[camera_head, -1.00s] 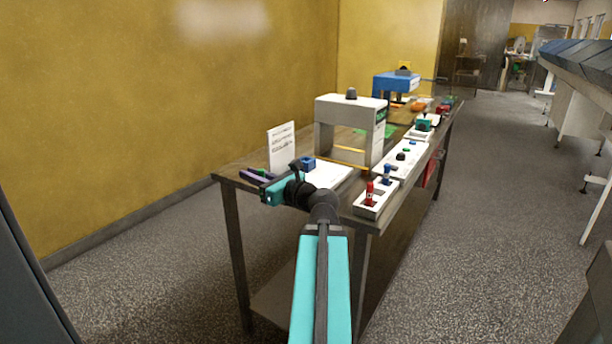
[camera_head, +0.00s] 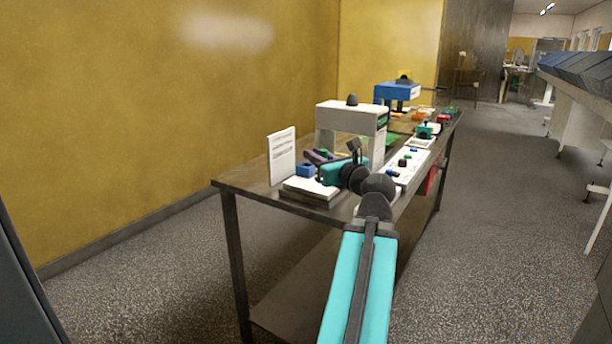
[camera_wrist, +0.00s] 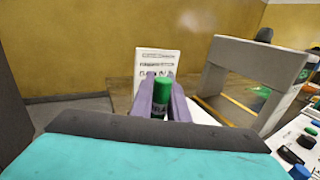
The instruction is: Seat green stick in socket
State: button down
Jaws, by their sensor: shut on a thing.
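My gripper (camera_wrist: 163,100) has purple fingers closed on the green stick (camera_wrist: 161,93), which stands upright between them in the wrist view. In the head view, the gripper (camera_head: 319,156) is above the table, near the grey-white arch, with a bit of green showing at the fingers. A blue block (camera_head: 305,170) sits on a white slab just left of the gripper; it may be the socket, but I cannot tell.
A white sign card (camera_head: 282,156) stands at the table's left. The arch (camera_head: 350,118) stands behind the gripper. A white button panel (camera_head: 408,165) lies to the right. A blue machine (camera_head: 397,91) is farther back. My arm hides the table's near right corner.

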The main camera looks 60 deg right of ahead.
jog(key=shift+w+d+r+p, duration=0.1)
jog(key=shift+w+p, duration=0.05)
jog(key=shift+p, duration=0.15)
jog(key=w+d+p, duration=0.1)
jog(key=w+p, duration=0.1)
jog(key=p, duration=0.3)
jog(key=shift+d, duration=0.4)
jog(key=w+d+p, duration=0.1)
jog(key=p, duration=0.6)
jog(key=p, duration=0.6)
jog(key=shift+w+d+f+p, duration=0.2)
jog(key=shift+w+d+p, duration=0.05)
jog(key=shift+w+p, duration=0.1)
jog(key=w+d+f+p, duration=0.1)
jog(key=w+d, duration=0.6)
jog(key=w, duration=0.1)
jog(key=shift+f, duration=0.15)
jog(key=shift+d, duration=0.1)
